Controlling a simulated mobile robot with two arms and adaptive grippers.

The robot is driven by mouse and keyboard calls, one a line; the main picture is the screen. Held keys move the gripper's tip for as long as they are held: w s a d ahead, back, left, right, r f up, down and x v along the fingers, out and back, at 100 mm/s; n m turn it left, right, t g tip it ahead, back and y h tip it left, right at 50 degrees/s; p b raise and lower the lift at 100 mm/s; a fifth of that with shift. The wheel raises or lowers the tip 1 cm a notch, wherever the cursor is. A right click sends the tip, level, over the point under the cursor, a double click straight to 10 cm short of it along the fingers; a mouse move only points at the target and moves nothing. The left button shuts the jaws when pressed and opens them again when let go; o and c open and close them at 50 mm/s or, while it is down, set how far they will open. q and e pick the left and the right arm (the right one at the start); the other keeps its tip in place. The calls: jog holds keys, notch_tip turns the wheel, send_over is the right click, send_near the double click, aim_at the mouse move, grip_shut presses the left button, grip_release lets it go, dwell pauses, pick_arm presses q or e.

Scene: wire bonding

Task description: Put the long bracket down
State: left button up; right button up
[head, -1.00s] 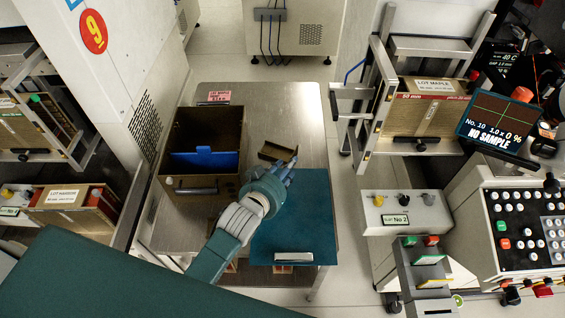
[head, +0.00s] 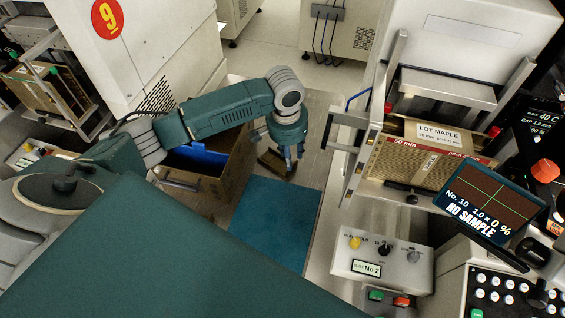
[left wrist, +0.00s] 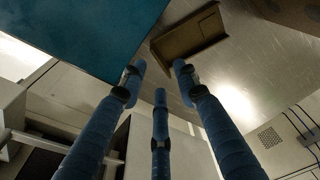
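A brown, channel-shaped piece, which looks like the long bracket (head: 271,162), lies on the metal table between the brown box and the blue mat. In the left wrist view the bracket (left wrist: 188,34) lies flat beyond my fingertips, with a raised edge at one end. My left gripper (head: 289,170) points down beside it and partly covers it in the head view. In the left wrist view its blue fingers (left wrist: 158,78) are spread, with nothing between them. I cannot tell whether a fingertip touches the bracket. My right gripper is in no view.
The brown open box (head: 231,172) with a blue divider (head: 203,153) stands left of the bracket, under my left forearm. The blue mat (head: 268,225) lies bare in front. A machine with a LOT MAPLE carton (head: 425,150) and a switch box (head: 380,258) stand to the right.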

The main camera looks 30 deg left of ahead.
aim_at(293, 173)
pick_arm(q)
jog(key=shift+f, duration=0.6)
jog(key=f, duration=0.4)
jog(key=shift+w+d+f+p, duration=0.2)
jog(key=shift+w+f+p, duration=0.1)
jog(key=shift+w+f, duration=0.2)
jog(key=shift+f, duration=0.35)
grip_shut()
jog(key=shift+r, duration=0.2)
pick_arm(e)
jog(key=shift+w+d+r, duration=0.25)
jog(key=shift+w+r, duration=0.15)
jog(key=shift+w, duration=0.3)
